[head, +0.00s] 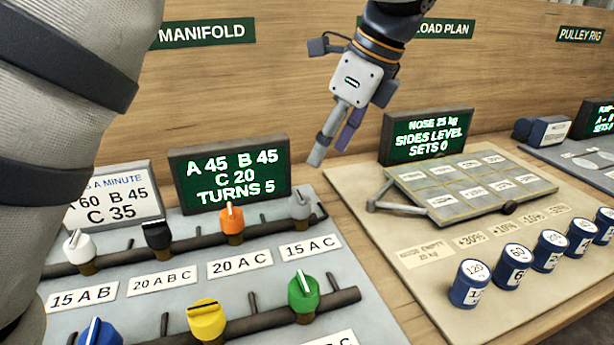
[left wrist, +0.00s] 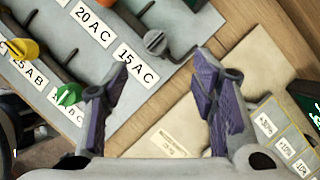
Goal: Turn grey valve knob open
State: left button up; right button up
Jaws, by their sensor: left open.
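The grey valve knob (head: 302,205) sits at the right end of the back pipe on the manifold board (head: 150,313), behind the "15 A C" label (head: 310,246). In the left wrist view the grey knob (left wrist: 155,42) shows beyond the fingertips, with a slot across its top. My left gripper (head: 332,148) is above and slightly right of the knob, pointing down, apart from it. It also shows in the left wrist view (left wrist: 161,78), with its purple-padded fingers spread and nothing between them. My right gripper is not in view.
An orange knob (head: 231,220) is left of the grey one; a green knob (head: 303,292) is in front. A green screen (head: 229,174) reads "A 45 B 45 C 20 TURNS 5". Right is a board with a tilting panel (head: 470,183) and several blue weights (head: 469,284).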

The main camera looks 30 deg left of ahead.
aim_at(303, 196)
pick_arm(q)
jog(key=x, duration=1.1)
jog(key=shift+s+f+p, duration=0.4)
jog(key=c, duration=1.2)
